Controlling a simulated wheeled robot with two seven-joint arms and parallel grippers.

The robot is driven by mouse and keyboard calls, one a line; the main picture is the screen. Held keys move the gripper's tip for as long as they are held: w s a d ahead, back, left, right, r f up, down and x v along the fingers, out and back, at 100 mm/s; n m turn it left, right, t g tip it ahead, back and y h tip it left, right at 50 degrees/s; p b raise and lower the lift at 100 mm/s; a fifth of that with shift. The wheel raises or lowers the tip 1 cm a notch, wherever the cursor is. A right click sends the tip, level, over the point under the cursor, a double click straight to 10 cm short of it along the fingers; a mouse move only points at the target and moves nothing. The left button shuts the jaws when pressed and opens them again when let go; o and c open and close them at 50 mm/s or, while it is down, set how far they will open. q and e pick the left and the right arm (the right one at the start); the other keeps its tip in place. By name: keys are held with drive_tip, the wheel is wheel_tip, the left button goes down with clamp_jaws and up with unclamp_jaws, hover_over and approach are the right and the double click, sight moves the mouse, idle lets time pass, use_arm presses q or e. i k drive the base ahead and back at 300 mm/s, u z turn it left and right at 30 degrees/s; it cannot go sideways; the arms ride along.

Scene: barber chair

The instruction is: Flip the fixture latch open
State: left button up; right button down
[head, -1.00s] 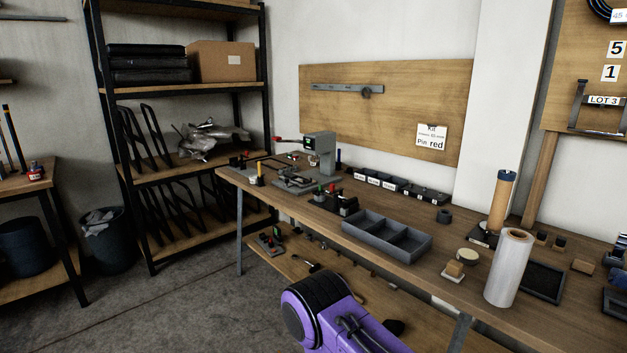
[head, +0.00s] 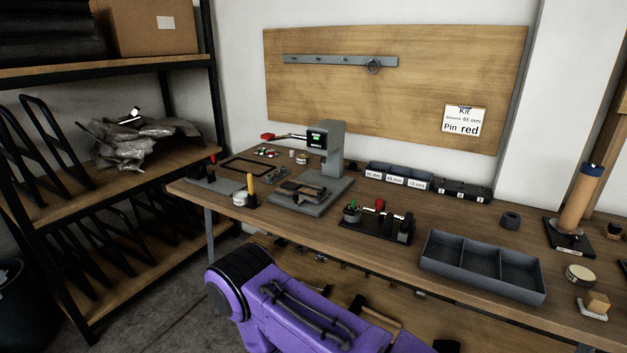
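A small dark fixture (head: 372,231) stands on the workbench (head: 300,232), in front of the grey press. It carries a red knob (head: 380,204), a green-topped part and a thin bar across its top. Which part is the latch, and whether it is open or closed, is too small to tell. The grey press (head: 330,150) has a red-tipped lever (head: 268,136) and a flat base with a dark piece on it. A purple link of my arm fills the lower middle. Neither gripper is in view.
A grey divided tray (head: 484,268) is right of the fixture. Labelled bins (head: 396,177) line the back. A yellow-handled tool (head: 251,188) stands near the front left edge. A spool stand (head: 575,215) is at the right. A metal shelf (head: 110,192) stands left.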

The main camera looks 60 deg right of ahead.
sight(379, 202)
drive_tip(key=i, duration=1.45)
drive_tip(key=z, duration=2.35)
